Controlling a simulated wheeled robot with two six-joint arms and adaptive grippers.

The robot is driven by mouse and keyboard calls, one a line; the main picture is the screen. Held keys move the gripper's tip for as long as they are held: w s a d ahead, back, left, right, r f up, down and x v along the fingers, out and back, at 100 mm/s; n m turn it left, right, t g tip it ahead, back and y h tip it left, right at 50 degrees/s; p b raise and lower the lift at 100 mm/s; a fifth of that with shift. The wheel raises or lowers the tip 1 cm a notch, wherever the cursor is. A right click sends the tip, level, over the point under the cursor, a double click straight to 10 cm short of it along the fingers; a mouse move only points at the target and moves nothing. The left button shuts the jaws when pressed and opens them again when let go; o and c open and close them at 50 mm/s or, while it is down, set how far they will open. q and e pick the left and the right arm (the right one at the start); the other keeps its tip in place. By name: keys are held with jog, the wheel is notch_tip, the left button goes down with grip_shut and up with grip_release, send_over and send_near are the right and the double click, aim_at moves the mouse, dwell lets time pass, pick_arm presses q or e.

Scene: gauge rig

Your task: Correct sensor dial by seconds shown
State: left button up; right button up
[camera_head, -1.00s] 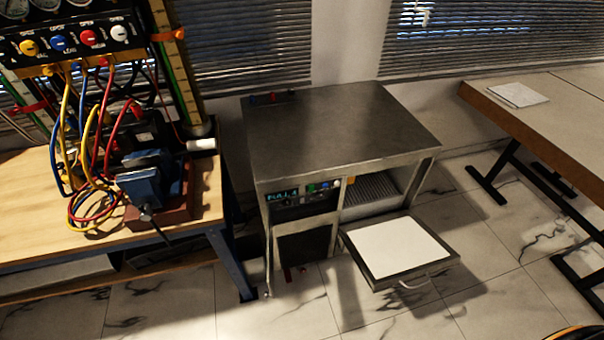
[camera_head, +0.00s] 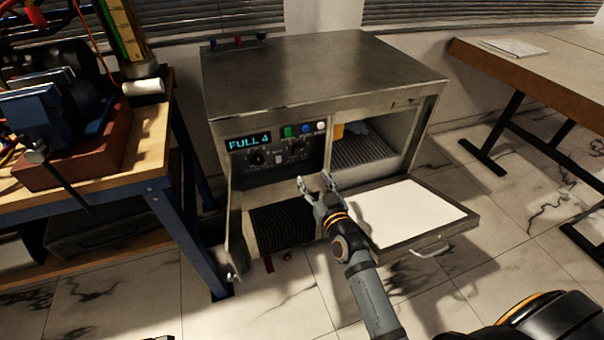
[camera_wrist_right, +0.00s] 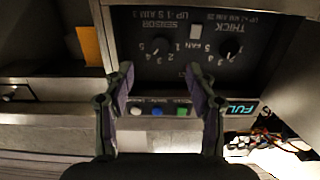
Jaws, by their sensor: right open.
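The sensor dial (camera_wrist_right: 160,47) is a round black knob labelled "SENSOR" with small numbers, upside down in the right wrist view. The thick dial (camera_wrist_right: 229,48) sits beside it. My right gripper (camera_head: 313,181) is open and empty in front of the panel, below the dials in the head view. In the right wrist view its fingertips (camera_wrist_right: 161,76) frame the space near the sensor dial, apart from it.
Green, blue and white buttons (camera_head: 306,128) line the panel. A drawer with a white top (camera_head: 410,212) juts out at the right, close to my right arm. A workbench (camera_head: 150,150) with a vise stands left, a table (camera_head: 500,65) right.

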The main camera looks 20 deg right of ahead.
aim_at(300, 151)
jog(key=w, duration=0.7)
jog(key=w+r, duration=0.1)
jog(key=w, duration=0.2)
jog(key=shift+w+a, duration=0.2)
jog(key=shift+w, duration=0.05)
jog(key=c, duration=1.1)
